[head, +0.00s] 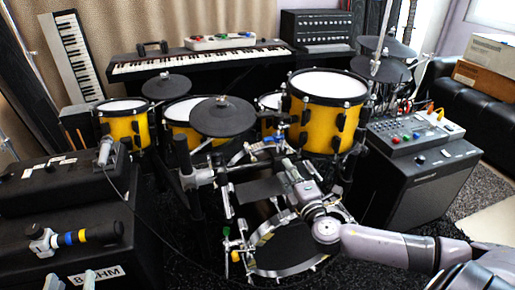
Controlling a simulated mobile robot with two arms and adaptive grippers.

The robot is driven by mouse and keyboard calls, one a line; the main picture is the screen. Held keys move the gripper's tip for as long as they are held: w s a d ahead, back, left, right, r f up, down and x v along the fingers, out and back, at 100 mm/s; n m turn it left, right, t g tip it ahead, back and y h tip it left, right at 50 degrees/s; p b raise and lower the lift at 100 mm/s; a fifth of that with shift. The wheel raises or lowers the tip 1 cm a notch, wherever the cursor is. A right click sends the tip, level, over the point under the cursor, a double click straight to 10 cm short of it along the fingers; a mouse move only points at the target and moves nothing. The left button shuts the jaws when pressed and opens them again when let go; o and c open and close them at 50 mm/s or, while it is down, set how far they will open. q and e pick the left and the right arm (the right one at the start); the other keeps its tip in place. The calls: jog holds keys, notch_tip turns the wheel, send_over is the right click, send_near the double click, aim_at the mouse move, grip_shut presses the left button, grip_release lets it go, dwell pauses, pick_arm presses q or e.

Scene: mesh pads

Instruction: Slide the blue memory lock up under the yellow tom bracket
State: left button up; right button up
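A blue ring (69,238), which looks like the memory lock, sits on a short rod lying on the black case at lower left. A yellow ring (82,236), perhaps the bracket, is close beside it toward the black end (105,231). A silver clamp (40,240) is at the rod's other end. Any small gap between the rings is too small to tell. My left gripper (72,283) shows only two grey fingertips at the bottom edge, apart, below the rod. My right gripper (287,166) is over the drum rack at centre; its fingers are too unclear to read.
Yellow toms (322,125), black cymbal pads (222,117) and the bass drum (285,250) crowd the centre. A microphone (105,151) rests on the upper black case (60,185). A mixer (415,130) stands on an amplifier (425,185) at right. Keyboards (200,62) are behind.

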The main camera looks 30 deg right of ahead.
jog(key=b, duration=0.1)
send_near(269, 140)
jog(key=x, duration=0.2)
jog(key=b+x, duration=0.1)
jog(key=x, duration=0.6)
jog(key=shift+w+f+b, duration=0.1)
jog(key=shift+w+b, duration=0.1)
jog(key=shift+b, duration=0.2)
pick_arm(q)
jog(key=s+r+t+h, duration=0.1)
jog(key=s+r+t, duration=0.1)
jog(key=r+t, duration=0.2)
jog(key=s+r+t+h, duration=0.2)
jog(key=r+t, duration=0.2)
jog(key=r, duration=0.4)
jog(key=shift+s+d+r, duration=0.3)
jog(key=shift+s, duration=0.05)
pick_arm(e)
jog(key=shift+w+d, duration=0.15)
jog(key=shift+w, duration=0.55)
jog(key=shift+c, duration=0.5)
grip_shut()
